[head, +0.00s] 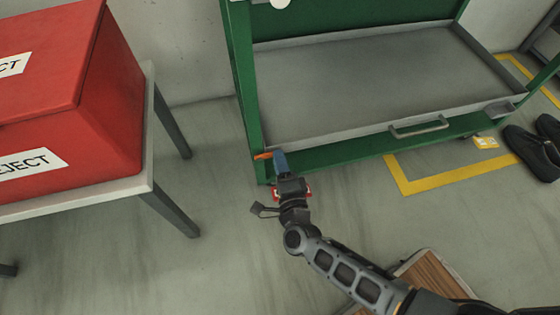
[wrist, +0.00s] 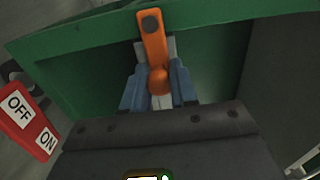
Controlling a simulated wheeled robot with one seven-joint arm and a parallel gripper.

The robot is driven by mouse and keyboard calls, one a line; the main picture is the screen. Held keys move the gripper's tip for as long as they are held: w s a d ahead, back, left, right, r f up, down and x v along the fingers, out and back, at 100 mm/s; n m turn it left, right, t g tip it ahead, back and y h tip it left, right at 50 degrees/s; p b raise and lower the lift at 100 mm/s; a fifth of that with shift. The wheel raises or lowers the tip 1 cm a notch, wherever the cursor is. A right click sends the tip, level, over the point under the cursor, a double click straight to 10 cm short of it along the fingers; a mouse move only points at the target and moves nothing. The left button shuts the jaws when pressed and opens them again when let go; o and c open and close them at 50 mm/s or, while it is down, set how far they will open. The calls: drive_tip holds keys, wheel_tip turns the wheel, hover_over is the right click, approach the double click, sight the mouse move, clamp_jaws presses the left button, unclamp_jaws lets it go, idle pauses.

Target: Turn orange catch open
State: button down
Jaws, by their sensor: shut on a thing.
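The orange catch (wrist: 153,40) is a short lever with a round pivot at its upper end, mounted on the green frame (wrist: 90,55). In the wrist view it points down toward me, and its knob end lies between the blue fingers of my gripper (wrist: 160,85). My gripper is shut on the catch. In the head view the orange catch (head: 263,156) shows as a small orange bar at the left front post of the green frame, with my gripper (head: 279,160) at it. The fingers hide part of the catch there.
A grey drawer tray (head: 375,85) with a handle (head: 418,127) sits in the green frame. A red REJECT box (head: 70,100) stands on a table at left. A red OFF/ON label (wrist: 28,120) is near my gripper. Black shoes (head: 535,150) lie at right.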

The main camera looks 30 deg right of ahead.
sight(266, 156)
drive_tip(key=shift+r, duration=0.1)
drive_tip(key=shift+r+n+p, duration=0.6)
drive_tip(key=shift+n+p, duration=0.5)
drive_tip(key=shift+p, duration=0.15)
drive_tip(key=shift+a+r+n+p, duration=0.1)
drive_tip(key=shift+r+n+p, duration=0.25)
drive_tip(key=shift+n+p, duration=0.5)
drive_tip(key=n+p, duration=0.1)
drive_tip(key=r+n+p, duration=0.1)
drive_tip(key=shift+w+a+n, duration=0.1)
drive_tip(key=shift+a+n, duration=0.15)
drive_tip(key=shift+n, duration=0.1)
drive_tip(key=a+n+p, duration=0.1)
drive_tip(key=n, duration=0.1)
drive_tip(key=r+n+p, duration=0.1)
drive_tip(key=n, duration=0.2)
drive_tip(key=a+n+p, duration=0.1)
drive_tip(key=n+p, duration=0.1)
drive_tip(key=n, duration=0.1)
drive_tip(key=shift+w+a+r, duration=0.35)
drive_tip(key=shift+w+r, duration=0.05)
drive_tip(key=shift+w+a+n, duration=0.1)
drive_tip(key=shift+a+n, duration=0.25)
drive_tip(key=shift+n, duration=0.5)
drive_tip(key=shift+w+a+n, duration=0.1)
drive_tip(key=shift+a+n, duration=0.25)
drive_tip(key=shift+n, duration=0.5)
